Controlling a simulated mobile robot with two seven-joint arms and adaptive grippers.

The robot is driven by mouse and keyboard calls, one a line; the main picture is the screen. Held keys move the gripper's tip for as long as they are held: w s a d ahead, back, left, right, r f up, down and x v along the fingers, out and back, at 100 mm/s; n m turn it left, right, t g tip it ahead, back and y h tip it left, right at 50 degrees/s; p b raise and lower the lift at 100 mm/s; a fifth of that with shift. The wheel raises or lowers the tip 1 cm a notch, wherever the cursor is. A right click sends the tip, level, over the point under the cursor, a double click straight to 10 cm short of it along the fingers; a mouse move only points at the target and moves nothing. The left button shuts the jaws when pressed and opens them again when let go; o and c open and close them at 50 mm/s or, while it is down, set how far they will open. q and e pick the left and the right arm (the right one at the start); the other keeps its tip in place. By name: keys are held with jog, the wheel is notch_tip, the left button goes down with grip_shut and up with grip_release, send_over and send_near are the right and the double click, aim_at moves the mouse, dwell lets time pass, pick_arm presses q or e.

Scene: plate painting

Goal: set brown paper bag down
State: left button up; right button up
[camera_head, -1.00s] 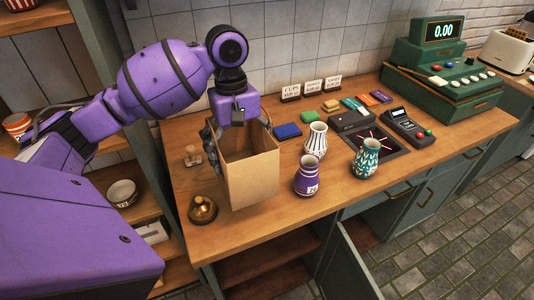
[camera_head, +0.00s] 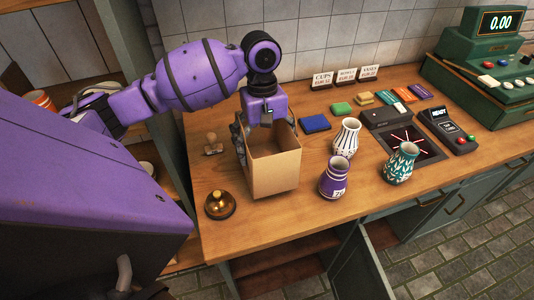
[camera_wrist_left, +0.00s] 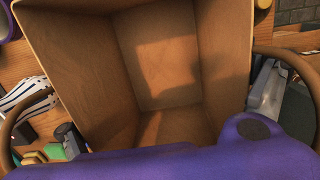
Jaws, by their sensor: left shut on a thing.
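The brown paper bag (camera_head: 275,175) is upright with its top open, at the left part of the wooden counter. Its base is at or very close to the countertop; I cannot tell whether it touches. My left gripper (camera_head: 263,122) is at the bag's back top edge, shut on it, with its fingers partly hidden by the bag. In the left wrist view I look down into the bag (camera_wrist_left: 165,55), and its inside is empty. My right gripper is not in view.
A brass bell (camera_head: 220,204) and a wooden stamp (camera_head: 212,144) stand left of the bag. A purple vase (camera_head: 334,178), a striped vase (camera_head: 346,137) and a teal vase (camera_head: 400,163) stand to its right. A blue pad (camera_head: 314,123) lies behind. The counter's front edge is close.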

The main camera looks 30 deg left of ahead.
pick_arm(q)
jog(key=shift+f, duration=1.6)
jog(key=o, duration=1.3)
jog(key=shift+f, duration=0.15)
notch_tip(320, 180, up, 12)
jog(key=a, duration=0.1)
jog(key=shift+w, duration=0.4)
jog(key=shift+a, duration=0.1)
